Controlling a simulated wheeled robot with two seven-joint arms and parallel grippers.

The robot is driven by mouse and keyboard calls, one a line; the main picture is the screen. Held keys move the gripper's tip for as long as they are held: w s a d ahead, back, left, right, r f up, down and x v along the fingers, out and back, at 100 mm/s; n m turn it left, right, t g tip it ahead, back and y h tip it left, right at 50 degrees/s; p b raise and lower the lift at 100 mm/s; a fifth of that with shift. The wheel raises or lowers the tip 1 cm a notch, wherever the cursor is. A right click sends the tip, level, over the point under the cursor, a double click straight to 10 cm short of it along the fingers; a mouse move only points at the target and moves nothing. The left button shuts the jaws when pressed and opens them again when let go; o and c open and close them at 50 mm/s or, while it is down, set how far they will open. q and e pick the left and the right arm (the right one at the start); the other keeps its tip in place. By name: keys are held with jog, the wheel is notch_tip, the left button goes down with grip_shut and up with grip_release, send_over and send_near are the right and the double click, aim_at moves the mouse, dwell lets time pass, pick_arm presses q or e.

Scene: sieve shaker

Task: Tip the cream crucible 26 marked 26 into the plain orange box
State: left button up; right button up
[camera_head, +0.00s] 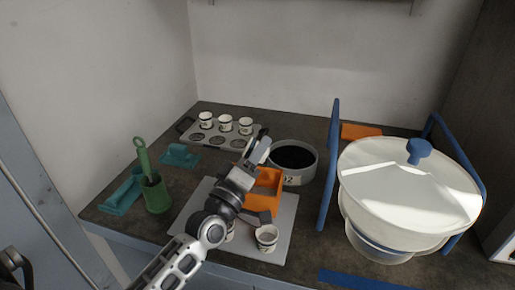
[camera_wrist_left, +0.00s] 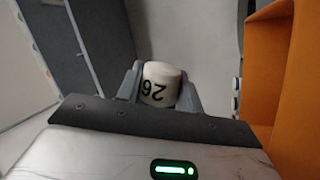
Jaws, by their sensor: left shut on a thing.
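My left gripper (camera_head: 263,140) is shut on the cream crucible 26. In the left wrist view the crucible (camera_wrist_left: 159,84) sits between the two grey fingers, its black "26" upside down in the picture. I cannot see its contents or tell its tilt. In the head view it is hidden by my gripper. The plain orange box (camera_head: 264,188) stands on a light grey tray, just right of my left arm, which covers part of it. In the left wrist view an orange wall of the box (camera_wrist_left: 278,85) rises close on the right. My right gripper is not in view.
A holder (camera_head: 213,137) with several crucibles stands behind. A round dark sieve pan (camera_head: 293,160) is behind the box. Another crucible (camera_head: 266,238) stands on the grey tray (camera_head: 283,228) in front. A green pot with brush (camera_head: 156,195) is left; the large sieve shaker (camera_head: 408,190) is right.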

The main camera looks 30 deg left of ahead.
pick_arm(q)
jog(key=shift+r+p, duration=0.15)
jog(key=shift+p, duration=0.15)
jog(key=m+p, duration=0.1)
jog(key=m+g+p, duration=0.1)
jog(key=m, duration=0.1)
jog(key=m+h+p, duration=0.1)
jog(key=p, duration=0.1)
jog(key=shift+r+m+g, duration=0.25)
jog(key=shift+m+g, duration=0.05)
jog(key=shift+f+m+h+p, duration=0.1)
jog(key=shift+m+h+p, duration=0.2)
jog(key=shift+p, duration=0.05)
jog(key=shift+f, duration=0.2)
